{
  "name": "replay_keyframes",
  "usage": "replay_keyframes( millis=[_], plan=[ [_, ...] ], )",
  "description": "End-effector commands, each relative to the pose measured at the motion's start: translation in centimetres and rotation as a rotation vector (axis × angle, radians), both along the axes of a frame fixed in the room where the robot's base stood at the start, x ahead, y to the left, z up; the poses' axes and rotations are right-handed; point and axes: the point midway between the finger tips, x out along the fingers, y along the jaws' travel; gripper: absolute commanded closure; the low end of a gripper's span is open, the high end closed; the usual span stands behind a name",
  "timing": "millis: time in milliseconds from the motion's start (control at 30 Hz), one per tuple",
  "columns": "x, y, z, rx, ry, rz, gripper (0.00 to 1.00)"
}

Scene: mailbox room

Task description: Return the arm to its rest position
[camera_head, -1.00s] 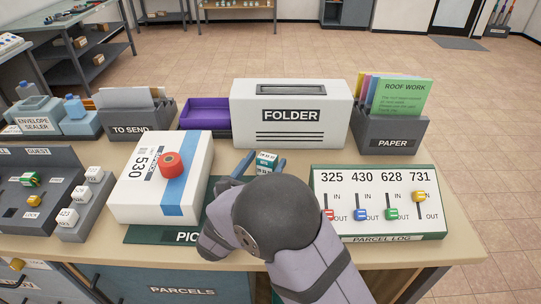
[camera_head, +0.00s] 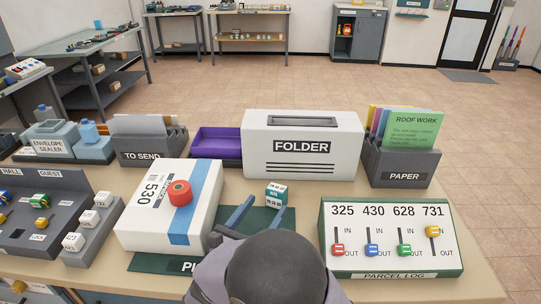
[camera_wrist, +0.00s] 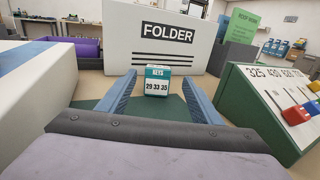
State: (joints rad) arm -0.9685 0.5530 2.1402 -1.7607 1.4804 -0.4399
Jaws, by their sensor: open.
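My gripper (camera_head: 259,224) is open with its two blue fingers apart over the dark green mat (camera_head: 150,263). A small teal and white box (camera_head: 277,195) stands upright on the mat ahead of the fingertips. In the wrist view my gripper (camera_wrist: 156,96) shows both fingers spread. The box, labelled KEYS with numbers (camera_wrist: 158,81), shows between and beyond the fingers, and no finger touches it. My arm hides the front of the mat and most of its lettering.
A white parcel (camera_head: 150,213) with a red roll (camera_head: 180,192) lies to the left. The parcel log board (camera_head: 390,238) stands to the right. The folder machine (camera_head: 302,144), a purple tray (camera_head: 215,143) and a paper holder (camera_head: 402,162) stand behind.

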Motion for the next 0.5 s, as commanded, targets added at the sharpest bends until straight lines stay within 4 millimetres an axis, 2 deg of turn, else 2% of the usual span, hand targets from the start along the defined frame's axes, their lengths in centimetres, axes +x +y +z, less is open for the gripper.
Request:
replay_keyframes(
  millis=[167,267,500],
  plan=[
    [-0.1,-0.9,1.0,0.061,0.017,-0.026,0.41],
    [-0.4,-2.2,2.1,0.156,0.042,-0.064,0.41],
    [-2.8,-6.4,5.3,0.574,0.112,-0.25,0.41]
  ],
)
